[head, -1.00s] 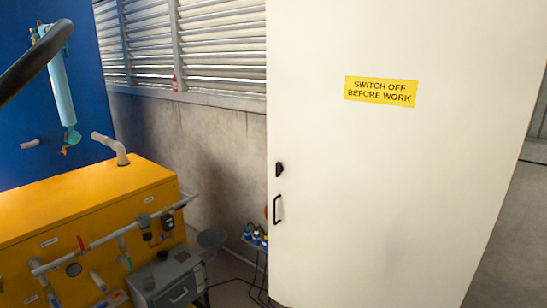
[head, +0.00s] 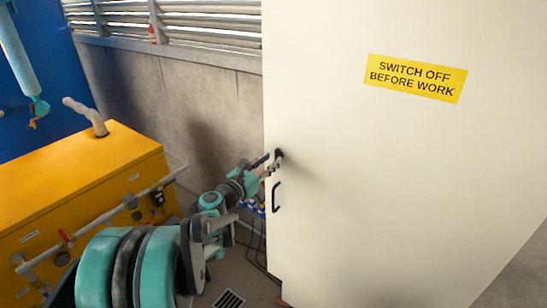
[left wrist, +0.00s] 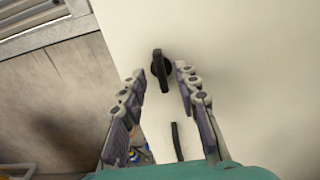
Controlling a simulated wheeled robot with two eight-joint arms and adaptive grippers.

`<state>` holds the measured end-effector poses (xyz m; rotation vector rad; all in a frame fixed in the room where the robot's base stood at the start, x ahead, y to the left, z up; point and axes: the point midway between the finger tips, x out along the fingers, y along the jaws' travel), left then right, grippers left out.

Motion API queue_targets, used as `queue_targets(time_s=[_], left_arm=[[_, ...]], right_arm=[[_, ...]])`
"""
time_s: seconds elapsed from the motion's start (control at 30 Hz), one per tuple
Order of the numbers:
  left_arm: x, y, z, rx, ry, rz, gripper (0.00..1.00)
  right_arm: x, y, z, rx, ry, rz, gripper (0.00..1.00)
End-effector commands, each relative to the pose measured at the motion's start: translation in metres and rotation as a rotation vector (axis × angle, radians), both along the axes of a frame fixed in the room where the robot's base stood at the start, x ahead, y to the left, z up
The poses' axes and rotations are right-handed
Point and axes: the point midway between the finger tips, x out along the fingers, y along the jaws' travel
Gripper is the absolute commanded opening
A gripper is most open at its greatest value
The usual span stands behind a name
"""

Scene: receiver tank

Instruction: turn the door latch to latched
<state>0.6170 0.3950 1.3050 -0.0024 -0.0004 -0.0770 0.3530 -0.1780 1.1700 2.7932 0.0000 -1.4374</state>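The door latch (head: 279,154) is a small black turning handle near the left edge of the tall white cabinet door (head: 390,190). In the left wrist view the latch (left wrist: 159,68) shows as a black bar standing nearly upright on a round base. My left gripper (head: 270,161) is at the latch in the head view. In the left wrist view its two fingers (left wrist: 159,76) are apart, one on each side of the latch, with clear gaps. The door looks closed. My right gripper is in neither view.
A black pull handle (head: 276,197) sits on the door below the latch. A yellow machine (head: 80,200) with pipes stands at the left. A yellow sign (head: 415,78) is on the door. A louvred window (head: 200,20) is behind.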

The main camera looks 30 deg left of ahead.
Motion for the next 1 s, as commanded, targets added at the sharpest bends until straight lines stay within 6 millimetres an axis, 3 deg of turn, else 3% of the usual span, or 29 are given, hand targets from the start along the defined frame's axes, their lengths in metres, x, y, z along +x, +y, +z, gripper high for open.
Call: queue_targets(time_s=[0.2, 0.5, 0.6, 0.63, 1.0], left_arm=[[0.023, -0.002, 0.000, 0.002, 0.001, -0.001, 0.31], [0.026, -0.003, 0.000, 0.002, 0.001, -0.001, 0.31], [0.025, -0.002, 0.000, 0.002, 0.001, -0.001, 0.05], [0.025, -0.002, 0.000, 0.003, 0.001, -0.001, 0.00], [0.025, -0.003, 0.000, 0.037, -0.002, -0.001, 0.00]], right_arm=[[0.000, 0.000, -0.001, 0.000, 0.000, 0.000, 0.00], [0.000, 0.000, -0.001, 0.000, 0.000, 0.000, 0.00], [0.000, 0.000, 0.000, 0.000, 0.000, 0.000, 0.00], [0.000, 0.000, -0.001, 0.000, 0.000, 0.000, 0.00], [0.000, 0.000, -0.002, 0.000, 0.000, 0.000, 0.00]])
